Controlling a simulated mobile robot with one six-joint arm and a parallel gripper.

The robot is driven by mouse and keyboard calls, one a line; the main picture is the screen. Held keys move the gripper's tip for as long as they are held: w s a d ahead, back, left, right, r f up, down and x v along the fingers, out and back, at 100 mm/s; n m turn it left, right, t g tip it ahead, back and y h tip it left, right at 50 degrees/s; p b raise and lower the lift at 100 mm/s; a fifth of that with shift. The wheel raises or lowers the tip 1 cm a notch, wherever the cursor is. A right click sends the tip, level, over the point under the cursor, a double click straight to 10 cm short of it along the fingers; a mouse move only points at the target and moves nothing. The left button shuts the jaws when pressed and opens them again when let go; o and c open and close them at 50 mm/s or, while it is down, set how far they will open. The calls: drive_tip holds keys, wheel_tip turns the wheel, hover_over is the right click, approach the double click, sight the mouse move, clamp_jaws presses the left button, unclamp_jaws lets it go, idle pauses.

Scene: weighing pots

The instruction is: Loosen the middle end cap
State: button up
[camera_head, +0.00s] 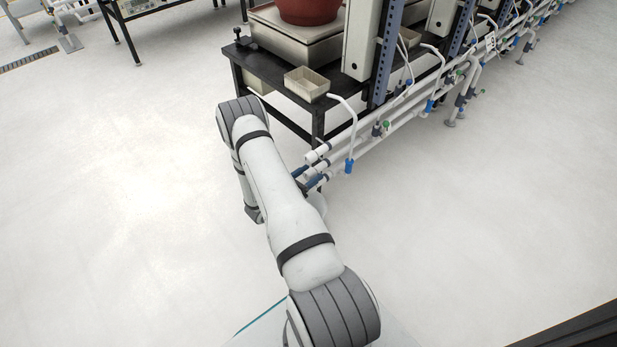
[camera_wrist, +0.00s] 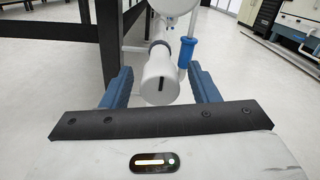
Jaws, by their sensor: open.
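In the head view my gripper (camera_head: 311,182) is at the near end of the white pipes, partly hidden by my arm. The upper end cap (camera_head: 313,157) is visible there above the blue fingers.
A blue-tipped hose (camera_head: 349,166) hangs just right of the pipe ends; its blue part (camera_wrist: 187,54) is near the right finger. A black table (camera_head: 318,122) with a scale, pot and small tray (camera_head: 306,84) stands behind. The floor left and right is clear.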

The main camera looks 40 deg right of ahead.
drive_tip(key=shift+d, duration=0.15)
drive_tip(key=shift+c, duration=0.4)
drive_tip(key=c, duration=0.9)
